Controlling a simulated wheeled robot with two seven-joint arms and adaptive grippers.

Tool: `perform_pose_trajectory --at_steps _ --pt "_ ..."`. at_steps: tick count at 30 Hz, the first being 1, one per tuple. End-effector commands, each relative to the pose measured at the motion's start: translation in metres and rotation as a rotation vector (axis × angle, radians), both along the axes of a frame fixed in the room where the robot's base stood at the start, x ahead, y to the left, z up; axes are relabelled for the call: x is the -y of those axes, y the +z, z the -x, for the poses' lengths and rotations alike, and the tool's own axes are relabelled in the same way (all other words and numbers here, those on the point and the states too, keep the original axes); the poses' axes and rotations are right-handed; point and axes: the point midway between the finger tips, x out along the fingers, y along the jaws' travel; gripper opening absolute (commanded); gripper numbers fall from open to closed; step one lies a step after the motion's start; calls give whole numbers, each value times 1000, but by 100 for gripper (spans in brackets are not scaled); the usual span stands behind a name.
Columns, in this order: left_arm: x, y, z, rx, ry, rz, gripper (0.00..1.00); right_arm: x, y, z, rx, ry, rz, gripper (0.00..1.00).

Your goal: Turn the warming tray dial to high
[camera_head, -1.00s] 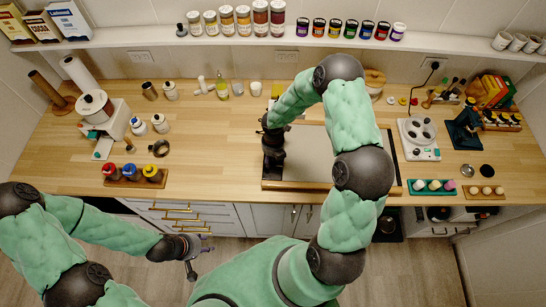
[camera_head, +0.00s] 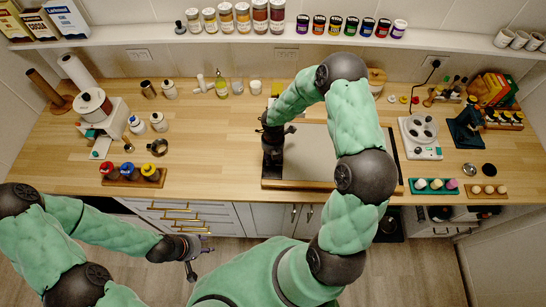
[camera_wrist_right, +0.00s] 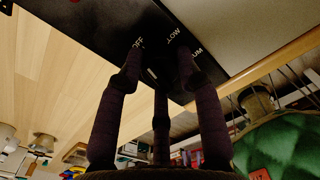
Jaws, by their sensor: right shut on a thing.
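The warming tray (camera_head: 318,152) lies on the wooden counter, a flat pale plate with a dark strip at its left end and a wooden front edge. In the right wrist view its dark control panel (camera_wrist_right: 105,22) shows OFF, LOW and the letters UM. My right gripper (camera_head: 273,158) points down at this strip. In the wrist view its fingers (camera_wrist_right: 160,72) are closed in on the dial by the labels. The fingers hide the dial, so its setting cannot be read. My left gripper (camera_head: 190,262) hangs in front of the counter, away from the tray; its finger opening is unclear.
A white hot plate (camera_head: 419,138) and a green rack (camera_head: 434,187) of small items stand right of the tray. A wooden rack (camera_head: 133,176) with coloured bottles stands to the left. The counter between that rack and the tray is clear.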

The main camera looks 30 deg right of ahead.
Motion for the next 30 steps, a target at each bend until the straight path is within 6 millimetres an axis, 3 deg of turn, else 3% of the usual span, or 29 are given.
perform_pose_trajectory --at_steps 30 --pt "0 -70 0 0 0 0 40 0 -2 -1 3 -963 -1 3"
